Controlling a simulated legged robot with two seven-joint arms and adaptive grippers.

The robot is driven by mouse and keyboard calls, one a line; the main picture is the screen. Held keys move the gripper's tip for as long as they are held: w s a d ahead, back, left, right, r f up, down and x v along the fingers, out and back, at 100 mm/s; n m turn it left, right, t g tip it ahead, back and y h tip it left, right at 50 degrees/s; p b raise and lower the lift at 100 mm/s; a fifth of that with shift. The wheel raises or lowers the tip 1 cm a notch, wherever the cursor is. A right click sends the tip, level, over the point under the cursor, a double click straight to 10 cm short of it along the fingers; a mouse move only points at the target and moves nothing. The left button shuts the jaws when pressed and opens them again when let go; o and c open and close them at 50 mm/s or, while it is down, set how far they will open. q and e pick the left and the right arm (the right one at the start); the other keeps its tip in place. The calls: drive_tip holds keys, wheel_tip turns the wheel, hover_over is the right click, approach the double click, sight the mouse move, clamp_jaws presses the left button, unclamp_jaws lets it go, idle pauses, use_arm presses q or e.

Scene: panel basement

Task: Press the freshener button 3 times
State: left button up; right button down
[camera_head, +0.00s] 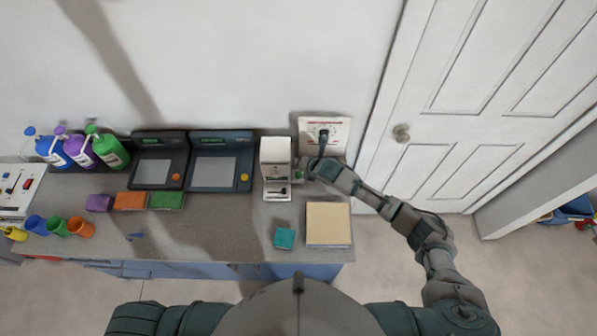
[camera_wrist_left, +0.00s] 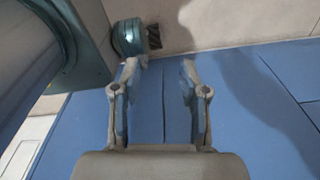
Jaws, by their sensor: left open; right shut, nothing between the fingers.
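A white upright dispenser (camera_head: 275,160) stands on the grey counter (camera_head: 220,228) against the wall. It may be the freshener, but I cannot tell for sure, and I cannot make out its button. My right gripper (camera_head: 305,170) is shut and empty, close to the dispenser's right side. I cannot tell whether it touches it. A white panel (camera_head: 338,125) with red markings and a black part is just behind the right gripper, which hides part of it. My left gripper (camera_wrist_left: 154,68) is open and empty in the left wrist view, before a blue cabinet front (camera_wrist_left: 240,100).
A beige block (camera_head: 328,223) and a small teal block (camera_head: 284,238) lie right of centre. Two dark devices (camera_head: 221,160), coloured bottles (camera_head: 110,150), blocks and cups (camera_head: 81,228) fill the left. A white door (camera_head: 460,130) is at the right. The middle front counter is mostly clear.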

idle(0.3)
use_arm(q)
clamp_jaws()
idle(1.2)
